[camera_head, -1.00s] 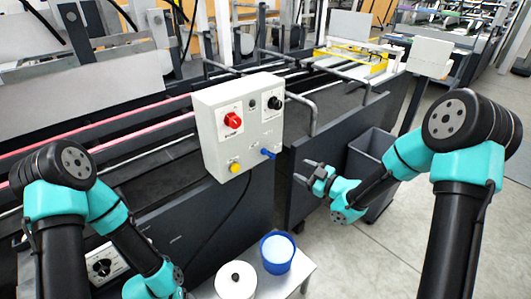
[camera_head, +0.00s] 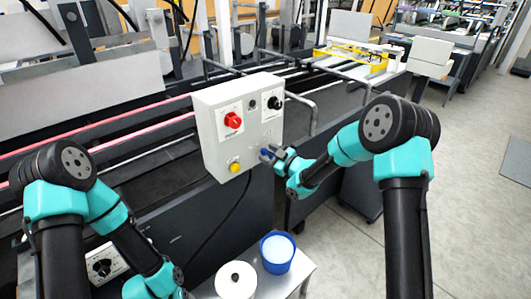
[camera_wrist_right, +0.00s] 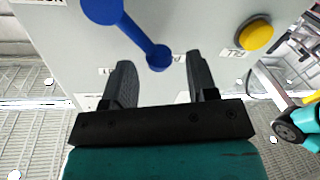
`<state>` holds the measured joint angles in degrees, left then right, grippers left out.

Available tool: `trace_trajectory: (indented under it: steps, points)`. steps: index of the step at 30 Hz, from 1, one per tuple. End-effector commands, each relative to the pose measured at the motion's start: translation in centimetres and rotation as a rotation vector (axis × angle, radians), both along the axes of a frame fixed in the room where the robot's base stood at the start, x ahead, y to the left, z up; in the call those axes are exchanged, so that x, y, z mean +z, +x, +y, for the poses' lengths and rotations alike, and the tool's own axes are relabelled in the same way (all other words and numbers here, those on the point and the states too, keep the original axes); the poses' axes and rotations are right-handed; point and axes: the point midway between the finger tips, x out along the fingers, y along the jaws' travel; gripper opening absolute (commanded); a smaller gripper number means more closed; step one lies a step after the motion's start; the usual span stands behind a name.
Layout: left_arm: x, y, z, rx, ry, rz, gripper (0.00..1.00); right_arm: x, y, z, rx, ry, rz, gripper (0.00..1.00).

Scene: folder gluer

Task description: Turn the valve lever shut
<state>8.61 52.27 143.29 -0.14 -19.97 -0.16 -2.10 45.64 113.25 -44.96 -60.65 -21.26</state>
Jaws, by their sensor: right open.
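The blue valve lever (camera_wrist_right: 135,35) is on the face of a light grey control box (camera_head: 212,150). In the right wrist view it slants from a round hub at the top to a rounded tip. My right gripper (camera_wrist_right: 155,85) is open, its dark fingers on either side of the lever tip, with gaps on both sides. In the head view my right gripper (camera_head: 267,154) is at the box's lower right and mostly covers the lever. My left arm is at the lower left; its gripper is out of the frame.
The box also carries a red knob (camera_head: 233,120), a black knob (camera_head: 274,102) and a yellow button (camera_head: 234,167). Below stand a blue cup (camera_head: 277,252) and a white lidded pot (camera_head: 236,280) on a small table. Open floor lies to the right.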

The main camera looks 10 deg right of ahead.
Motion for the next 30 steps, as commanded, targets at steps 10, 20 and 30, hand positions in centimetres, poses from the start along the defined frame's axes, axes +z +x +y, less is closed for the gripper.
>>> trace_trajectory:
  steps: [10, 20, 30]
  points:
    - [0.00, 0.00, 0.00, 0.000, 0.000, 0.000, 0.69, 0.00, 1.28, 1.20, -0.001, 0.000, 0.000, 0.53]
    - [0.00, 0.00, 0.00, 0.000, 0.000, 0.000, 0.69, 0.01, 1.25, 1.18, -0.001, 0.000, 0.000, 0.36]
    - [0.00, 0.00, 0.00, 0.000, 0.000, 0.000, 0.69, 0.01, 1.24, 1.17, -0.001, 0.000, 0.000, 0.03]
